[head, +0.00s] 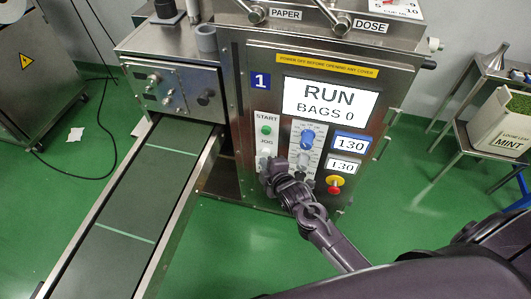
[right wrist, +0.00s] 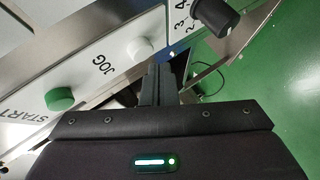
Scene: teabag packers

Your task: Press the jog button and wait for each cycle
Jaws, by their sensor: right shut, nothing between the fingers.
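The machine's front panel (head: 321,190) carries a screen (head: 318,101) reading RUN, BAGS 0. A white jog button (head: 265,153) sits below the JOG label; it also shows in the right wrist view (right wrist: 139,48). The green start button (head: 266,130) is above it. My right gripper (head: 266,167) is shut and empty, its tips just below the jog button. In the right wrist view the fingers (right wrist: 158,82) end close to the jog button, which shows beyond them to the upper left; I cannot tell whether they touch. My left gripper is not in view.
A blue knob (head: 307,141) and a red-and-yellow emergency stop (head: 334,184) sit right of the jog button. A conveyor belt (head: 125,217) runs off to the lower left, empty. A stand with a mint box (head: 503,130) is at the right.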

